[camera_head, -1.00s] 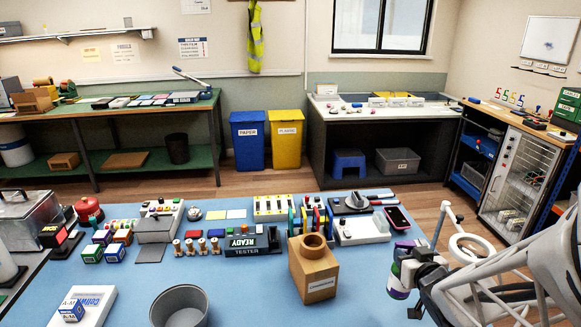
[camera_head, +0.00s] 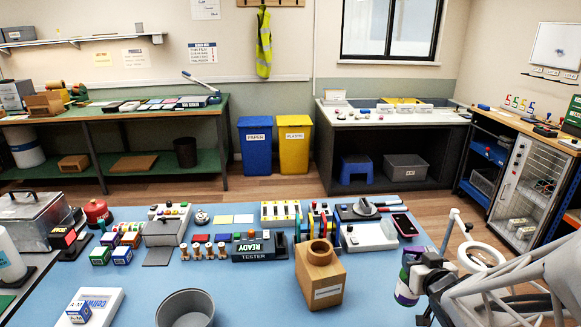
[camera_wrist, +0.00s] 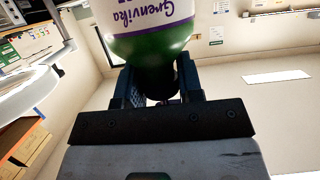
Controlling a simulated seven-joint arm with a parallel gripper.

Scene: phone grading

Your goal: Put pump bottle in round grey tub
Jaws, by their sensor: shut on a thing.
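The pump bottle, white with green and purple parts and a "Grenvika" label, is in my gripper (camera_wrist: 160,88), its green end between the two fingers in the wrist view (camera_wrist: 153,30). In the head view the bottle (camera_head: 406,287) is at the right edge of the blue table, and my gripper (camera_head: 424,268) partly covers it. I cannot tell whether it touches the table. The round grey tub (camera_head: 186,295) stands at the front left of the table, well left of the bottle. Its front is cut off by the picture edge, and its visible inside looks empty.
A tan box with a round opening (camera_head: 318,277) stands between the tub and the bottle. A white tray (camera_head: 92,306) lies left of the tub. Bare blue tabletop surrounds the tub.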

